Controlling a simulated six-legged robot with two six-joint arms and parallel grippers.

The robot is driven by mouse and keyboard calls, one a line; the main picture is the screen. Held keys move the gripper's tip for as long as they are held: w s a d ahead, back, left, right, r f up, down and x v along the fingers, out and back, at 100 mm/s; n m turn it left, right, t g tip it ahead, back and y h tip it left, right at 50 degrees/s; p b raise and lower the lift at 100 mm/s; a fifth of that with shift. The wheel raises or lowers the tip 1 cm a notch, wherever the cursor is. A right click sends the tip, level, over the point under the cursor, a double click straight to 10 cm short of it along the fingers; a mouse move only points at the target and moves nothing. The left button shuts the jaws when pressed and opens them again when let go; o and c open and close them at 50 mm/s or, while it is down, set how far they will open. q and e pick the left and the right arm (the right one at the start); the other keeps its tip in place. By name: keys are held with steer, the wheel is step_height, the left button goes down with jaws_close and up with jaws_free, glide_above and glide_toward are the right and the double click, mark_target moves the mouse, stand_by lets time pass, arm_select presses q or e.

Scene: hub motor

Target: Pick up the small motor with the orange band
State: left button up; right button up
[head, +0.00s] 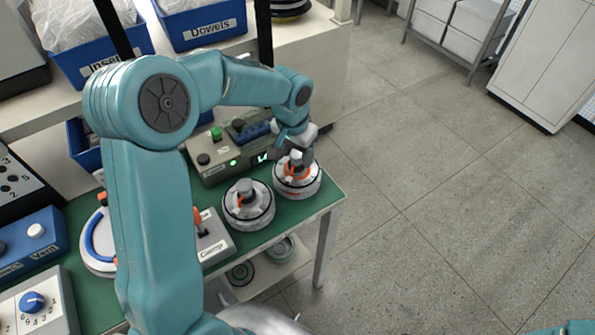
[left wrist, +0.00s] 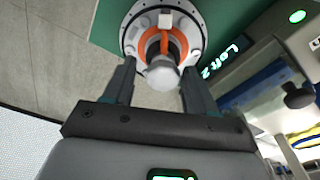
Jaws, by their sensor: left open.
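The small motor with the orange band (head: 298,182) stands upright on the green-topped bench near its right end. It is a white disc with a grey shaft on top. In the left wrist view the motor (left wrist: 135,45) lies at the top, its orange ring around the shaft. My left gripper (head: 296,151) is directly above it, pointing down. In the wrist view its open fingers (left wrist: 158,70) are on either side of the shaft. I cannot tell whether they touch it. My right gripper is not in view.
A grey box with an orange lever (head: 214,240) is at the front. The floor right of the bench is clear.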

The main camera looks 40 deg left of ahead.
mark_target(297, 167)
arm_select(q)
steer(key=f, duration=0.3)
steer(key=shift+w+a+f+p, duration=0.25)
steer(key=shift+a+f+p, duration=0.05)
steer(key=shift+f+p, duration=0.1)
steer(key=shift+w+f, duration=0.15)
steer(key=shift+s+d, duration=0.2)
steer(key=shift+a, duration=0.1)
jaws_close()
steer(key=shift+w+r, duration=0.15)
steer(key=shift+r, duration=0.05)
